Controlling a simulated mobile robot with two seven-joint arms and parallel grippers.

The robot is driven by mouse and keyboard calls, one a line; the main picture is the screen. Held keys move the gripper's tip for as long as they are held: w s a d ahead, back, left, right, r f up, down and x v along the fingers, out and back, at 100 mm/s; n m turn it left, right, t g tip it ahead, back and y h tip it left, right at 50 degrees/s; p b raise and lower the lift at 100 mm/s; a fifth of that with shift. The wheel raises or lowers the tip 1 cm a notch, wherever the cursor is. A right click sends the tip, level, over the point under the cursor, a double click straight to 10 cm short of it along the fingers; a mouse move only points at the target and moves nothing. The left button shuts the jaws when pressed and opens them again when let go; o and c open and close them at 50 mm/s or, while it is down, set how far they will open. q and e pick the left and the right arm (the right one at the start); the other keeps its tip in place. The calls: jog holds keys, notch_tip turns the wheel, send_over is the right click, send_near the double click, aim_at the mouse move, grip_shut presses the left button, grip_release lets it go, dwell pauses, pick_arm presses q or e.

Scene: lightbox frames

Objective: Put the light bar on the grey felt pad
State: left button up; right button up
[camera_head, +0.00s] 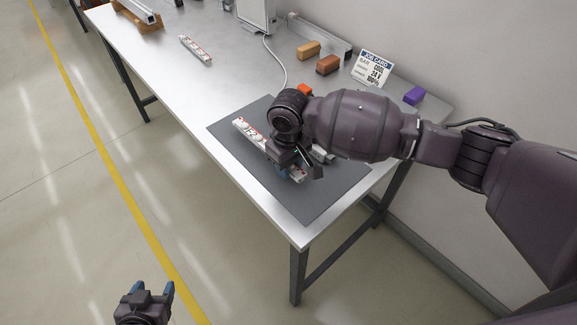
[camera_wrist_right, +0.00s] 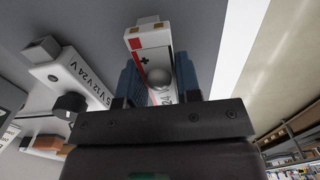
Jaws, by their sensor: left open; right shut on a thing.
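The light bar (camera_head: 248,131) is white with red and black marks and lies over the grey felt pad (camera_head: 307,208) at the table's near end. My right gripper (camera_head: 291,172) is shut on it from above; the arm hides its middle. In the right wrist view the bar's end (camera_wrist_right: 148,40), with a red stripe and a plus sign, sticks out between the blue fingers (camera_wrist_right: 160,82). I cannot tell whether the bar touches the pad or hangs just above it. My left gripper (camera_head: 146,289) is open and empty, off the table over the floor.
A white unit marked 5V/12V/24V (camera_wrist_right: 75,78) stands beside the held bar. Another similar bar (camera_head: 195,48) lies farther back on the metal table (camera_head: 165,75). Brown blocks (camera_head: 328,65), a job card (camera_head: 372,69) and a purple block (camera_head: 414,95) stand along the wall side.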

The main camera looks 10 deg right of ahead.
jog(key=shift+f, duration=0.4)
jog(key=shift+f, duration=0.55)
jog(key=o, duration=1.1)
jog(key=shift+c, duration=0.2)
jog(key=shift+r, duration=0.35)
notch_tip(320, 180, up, 11)
jog(key=shift+r+p, duration=0.15)
jog(key=shift+p, duration=0.65)
jog(key=shift+r, duration=0.6)
